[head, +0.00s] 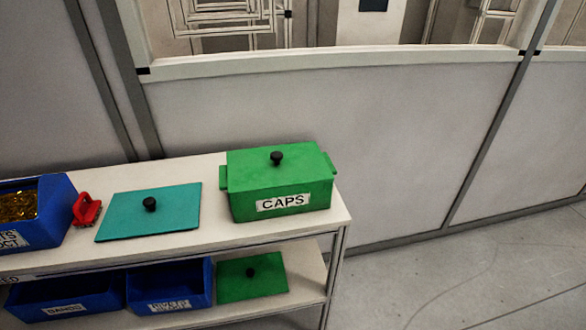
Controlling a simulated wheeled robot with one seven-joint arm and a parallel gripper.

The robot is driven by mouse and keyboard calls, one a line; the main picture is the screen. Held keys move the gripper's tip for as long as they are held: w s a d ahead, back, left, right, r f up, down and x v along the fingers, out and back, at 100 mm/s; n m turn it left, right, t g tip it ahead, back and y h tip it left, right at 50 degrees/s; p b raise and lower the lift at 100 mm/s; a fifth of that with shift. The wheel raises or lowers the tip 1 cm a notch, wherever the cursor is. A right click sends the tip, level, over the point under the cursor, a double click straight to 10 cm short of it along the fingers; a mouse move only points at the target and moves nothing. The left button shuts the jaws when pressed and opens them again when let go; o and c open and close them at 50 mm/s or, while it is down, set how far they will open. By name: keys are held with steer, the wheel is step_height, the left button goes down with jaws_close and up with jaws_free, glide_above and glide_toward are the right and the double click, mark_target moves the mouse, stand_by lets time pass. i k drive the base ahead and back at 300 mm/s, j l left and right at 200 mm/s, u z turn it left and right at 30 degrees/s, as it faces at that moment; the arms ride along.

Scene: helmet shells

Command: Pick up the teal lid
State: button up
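The teal lid (128,222) lies flat on the top shelf, with a round black knob (150,204) at its middle. It sits between a small red object on its left and a green lidded box on its right, apart from the box. Nothing covers the lid. My gripper does not show in the head view.
The green box (258,187) labelled CAPS stands near the shelf's right end. A blue bin (57,212) with gold bits stands left, beside the red object (86,210). Blue bins (168,288) and a green lid (265,285) are on the lower shelf. A wall rises behind.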

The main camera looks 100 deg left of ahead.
mark_target(134, 214)
steer(key=u, duration=0.4)
steer(key=l+u, duration=0.1)
steer(key=u, duration=0.35)
steer(key=k+u, duration=0.1)
steer(key=u, duration=0.7)
steer(key=k+u, duration=0.1)
steer(key=u, duration=0.35)
